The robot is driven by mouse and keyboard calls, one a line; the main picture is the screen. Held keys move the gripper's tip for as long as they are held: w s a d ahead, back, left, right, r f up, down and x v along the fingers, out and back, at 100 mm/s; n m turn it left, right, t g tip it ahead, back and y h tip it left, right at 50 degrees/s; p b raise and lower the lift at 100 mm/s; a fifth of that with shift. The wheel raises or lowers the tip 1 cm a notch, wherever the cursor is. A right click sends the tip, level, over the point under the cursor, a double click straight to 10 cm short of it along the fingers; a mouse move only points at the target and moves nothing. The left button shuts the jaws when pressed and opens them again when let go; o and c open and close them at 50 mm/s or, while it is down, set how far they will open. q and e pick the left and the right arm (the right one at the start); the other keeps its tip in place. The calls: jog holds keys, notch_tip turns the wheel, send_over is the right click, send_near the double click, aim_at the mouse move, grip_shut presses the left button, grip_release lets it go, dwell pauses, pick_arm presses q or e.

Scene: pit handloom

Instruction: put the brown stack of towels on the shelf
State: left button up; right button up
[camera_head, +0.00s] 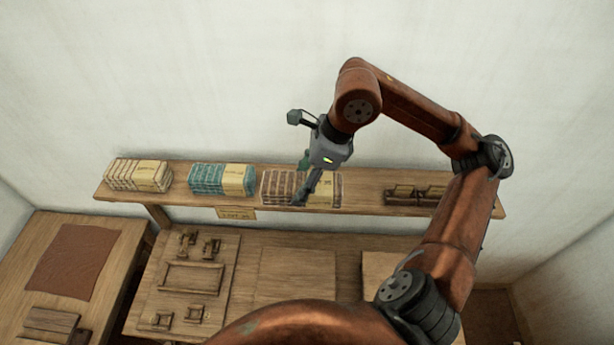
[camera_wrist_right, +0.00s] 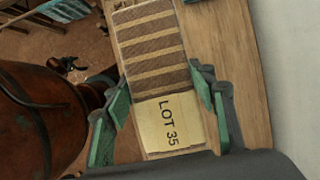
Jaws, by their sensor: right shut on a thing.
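The brown-and-cream striped stack of towels (camera_head: 277,186) has a pale yellow band and is at the shelf (camera_head: 365,202), right of the teal stack. In the right wrist view the stack (camera_wrist_right: 152,55) shows its "LOT 35" label, with the shelf's wood (camera_wrist_right: 232,70) beneath and beside it. My right gripper (camera_head: 303,186) reaches down over the stack from above. In the wrist view its green-padded fingers (camera_wrist_right: 165,100) are on both sides of the stack, shut on it. Whether the stack's full weight rests on the shelf I cannot tell. My left gripper is not in view.
A cream stack (camera_head: 138,175) and a teal stack (camera_head: 222,179) stand left on the shelf. Dark wooden pieces (camera_head: 415,194) lie at its right, with bare shelf between. A tag (camera_head: 236,213) hangs on the front edge. Below is a table with a board (camera_head: 190,280) of wooden parts.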

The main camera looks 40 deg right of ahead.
jog(key=w+d+f+p, duration=0.1)
jog(key=w+d+f, duration=0.1)
jog(key=w+d+f+p, duration=0.1)
jog(key=d+f, duration=0.1)
jog(key=d, duration=0.1)
jog(key=w+d+f+p, duration=0.1)
jog(key=w+d+f, duration=0.1)
jog(key=d+f, duration=0.1)
jog(key=shift+w+d+f, duration=0.1)
jog(key=shift+w, duration=0.2)
jog(key=shift+d+f, duration=0.15)
jog(key=shift+f, duration=0.05)
jog(key=f, duration=0.1)
jog(key=f+p, duration=0.2)
jog(key=shift+w+d+f, duration=0.25)
jog(key=shift+d+f, duration=0.05)
jog(key=shift+f, duration=0.2)
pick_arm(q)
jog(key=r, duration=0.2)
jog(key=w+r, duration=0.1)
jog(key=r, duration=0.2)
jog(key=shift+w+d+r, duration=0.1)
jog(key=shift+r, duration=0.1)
pick_arm(e)
jog(key=shift+f, duration=0.1)
